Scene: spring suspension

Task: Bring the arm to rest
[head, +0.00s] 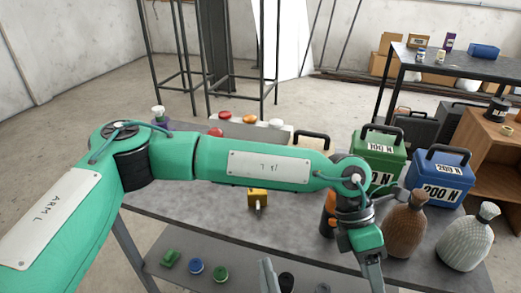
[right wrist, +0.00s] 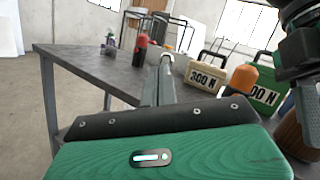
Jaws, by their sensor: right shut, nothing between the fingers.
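My left arm (head: 250,165), green with "ARM L" on it, stretches across the head view above the table. Its gripper (head: 370,268) hangs at the lower right, beside the brown sack; its fingertips are cut off, so its opening is unclear. Part of this arm shows at the top right of the right wrist view (right wrist: 300,50). My right gripper (head: 268,275) shows as grey fingers at the bottom edge of the head view. In the right wrist view its fingers (right wrist: 160,80) are together, with nothing held between them, pointing towards the table.
A lower shelf holds a green piece (head: 171,259). An orange-topped bottle (right wrist: 242,78) stands near my right fingers.

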